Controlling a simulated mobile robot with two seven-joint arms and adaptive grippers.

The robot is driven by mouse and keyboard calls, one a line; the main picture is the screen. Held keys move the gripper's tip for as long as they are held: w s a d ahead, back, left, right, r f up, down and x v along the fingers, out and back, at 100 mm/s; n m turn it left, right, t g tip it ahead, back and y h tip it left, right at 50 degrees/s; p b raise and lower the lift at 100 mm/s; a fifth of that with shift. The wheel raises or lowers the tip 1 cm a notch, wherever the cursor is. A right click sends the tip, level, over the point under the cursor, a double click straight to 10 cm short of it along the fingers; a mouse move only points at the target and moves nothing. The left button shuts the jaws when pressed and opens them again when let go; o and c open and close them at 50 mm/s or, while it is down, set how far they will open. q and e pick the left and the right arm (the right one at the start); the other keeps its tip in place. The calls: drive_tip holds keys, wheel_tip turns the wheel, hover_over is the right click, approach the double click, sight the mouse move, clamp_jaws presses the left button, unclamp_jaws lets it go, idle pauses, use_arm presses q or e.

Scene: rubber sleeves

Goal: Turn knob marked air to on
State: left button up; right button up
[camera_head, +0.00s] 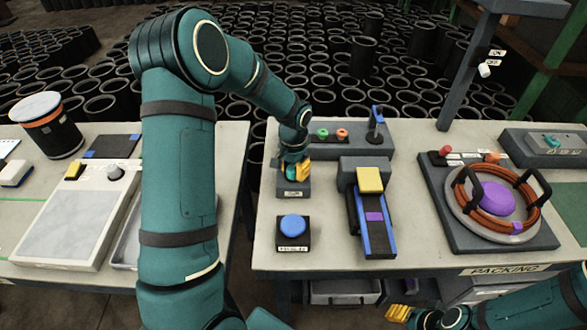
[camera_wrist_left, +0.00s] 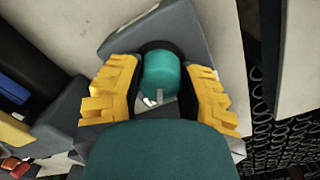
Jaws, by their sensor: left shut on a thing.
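A teal knob (camera_wrist_left: 160,75) with a pale mark on its lower edge stands on a dark grey block in the left wrist view. The same block (camera_head: 285,187) is near the left edge of the middle table in the head view, with a small white label whose text is too small to read. My left gripper (camera_head: 300,170) reaches down over it. In the left wrist view its yellow fingers (camera_wrist_left: 163,92) sit on both sides of the knob, shut on it. My right gripper (camera_head: 400,313) is low at the table's front, and its opening cannot be made out.
A blue button (camera_head: 293,226) on a black box is in front of the block. A round fixture with orange coils (camera_head: 495,205) is farther right.

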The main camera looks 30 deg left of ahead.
sight(294, 168)
use_arm(q)
drive_tip(key=o, duration=1.2)
drive_tip(key=shift+f, duration=0.1)
drive_tip(key=shift+o, duration=0.2)
wheel_tip(294, 168, up, 12)
